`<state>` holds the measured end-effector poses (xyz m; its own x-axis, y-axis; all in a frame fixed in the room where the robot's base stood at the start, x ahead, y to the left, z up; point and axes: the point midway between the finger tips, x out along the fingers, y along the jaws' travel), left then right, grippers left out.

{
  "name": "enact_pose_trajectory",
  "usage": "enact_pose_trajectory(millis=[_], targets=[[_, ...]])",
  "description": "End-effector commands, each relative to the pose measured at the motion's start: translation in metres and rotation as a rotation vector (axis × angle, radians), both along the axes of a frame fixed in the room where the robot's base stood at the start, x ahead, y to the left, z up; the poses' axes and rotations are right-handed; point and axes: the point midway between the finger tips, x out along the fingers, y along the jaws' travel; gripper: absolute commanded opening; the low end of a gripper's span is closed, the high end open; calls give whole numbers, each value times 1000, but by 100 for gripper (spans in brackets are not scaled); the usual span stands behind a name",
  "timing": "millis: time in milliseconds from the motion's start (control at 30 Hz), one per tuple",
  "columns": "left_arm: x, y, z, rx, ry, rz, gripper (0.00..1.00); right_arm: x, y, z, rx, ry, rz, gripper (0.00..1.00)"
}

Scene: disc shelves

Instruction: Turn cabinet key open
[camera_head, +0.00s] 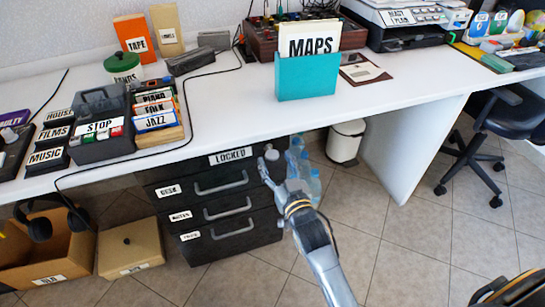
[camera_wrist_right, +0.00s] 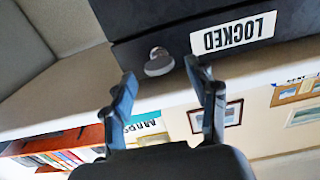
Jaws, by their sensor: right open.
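The black cabinet (camera_head: 222,208) stands under the white desk, with several handled drawers and a "LOCKED" label (camera_head: 231,156) on its top panel. In the right wrist view the label (camera_wrist_right: 233,34) appears upside down. Beside it a silver round key or knob (camera_wrist_right: 159,62) sticks out of the dark panel. My right gripper (camera_head: 278,165) is at the cabinet's upper right corner. In the wrist view its open fingers (camera_wrist_right: 161,70) stand either side of the key, with no clear contact visible. The key is hard to make out in the head view. My left gripper is out of view.
The desk edge (camera_head: 245,134) overhangs the cabinet just above my right gripper. Water bottles (camera_head: 304,168) and a white bin (camera_head: 346,142) stand right of the cabinet. Cardboard boxes (camera_head: 130,250) sit to its left. The tiled floor in front is clear.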

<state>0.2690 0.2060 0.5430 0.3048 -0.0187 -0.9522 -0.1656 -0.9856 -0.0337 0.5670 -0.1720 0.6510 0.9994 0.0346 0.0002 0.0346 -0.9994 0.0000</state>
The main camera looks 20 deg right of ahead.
Motion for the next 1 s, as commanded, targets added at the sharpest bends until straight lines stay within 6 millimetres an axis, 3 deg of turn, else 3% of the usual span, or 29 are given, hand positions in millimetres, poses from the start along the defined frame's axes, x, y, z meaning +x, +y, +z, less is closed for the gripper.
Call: enact_pose_trajectory(millis=[200,567,667,867,1000], targets=[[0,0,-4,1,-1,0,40,27,1,-1,0,0,0,58],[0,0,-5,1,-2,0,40,33,1,0,0,1,0,58],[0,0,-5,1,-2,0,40,33,1,0,0,1,0,44],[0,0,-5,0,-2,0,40,33,1,0,0,0,0,3],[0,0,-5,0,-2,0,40,33,1,0,-2,0,0,3]])
